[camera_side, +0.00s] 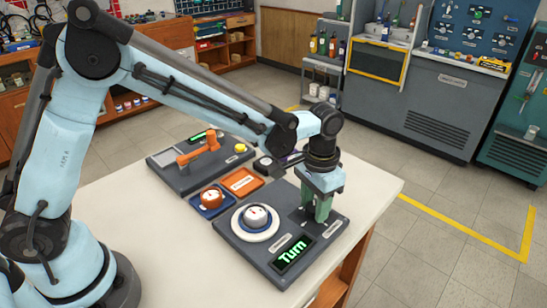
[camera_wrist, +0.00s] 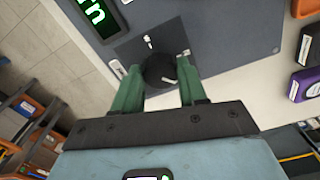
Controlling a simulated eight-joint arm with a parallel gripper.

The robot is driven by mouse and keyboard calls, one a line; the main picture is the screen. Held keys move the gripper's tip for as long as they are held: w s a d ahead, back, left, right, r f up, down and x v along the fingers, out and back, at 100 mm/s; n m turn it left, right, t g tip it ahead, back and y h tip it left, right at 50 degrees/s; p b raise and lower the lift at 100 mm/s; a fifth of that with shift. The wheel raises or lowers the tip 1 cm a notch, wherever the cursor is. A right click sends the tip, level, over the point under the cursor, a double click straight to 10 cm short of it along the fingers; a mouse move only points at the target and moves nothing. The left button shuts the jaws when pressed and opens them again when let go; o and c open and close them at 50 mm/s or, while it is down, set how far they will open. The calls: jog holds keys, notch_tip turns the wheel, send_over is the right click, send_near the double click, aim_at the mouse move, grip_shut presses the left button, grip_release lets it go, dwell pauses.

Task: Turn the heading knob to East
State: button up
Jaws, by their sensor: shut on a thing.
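In the wrist view, the heading knob (camera_wrist: 158,69) is a round black knob with a small white mark near its lower right edge. It sits on a dark square plate (camera_wrist: 150,42) with small white labels around it. My gripper (camera_wrist: 158,82) has its green fingers on either side of the knob and is shut on it. In the side view, my gripper (camera_side: 318,220) points down at the right part of a dark grey panel (camera_side: 262,253), and its fingers hide most of the knob. A display (camera_side: 292,254) on this panel reads "Turn" in green.
The front table is clear.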

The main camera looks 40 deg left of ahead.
aim_at(314, 206)
jog(key=m, duration=0.4)
jog(key=shift+m, duration=1.9)
jog(key=o, duration=1.1)
jog(key=shift+c, duration=0.2)
notch_tip(314, 206, up, 12)
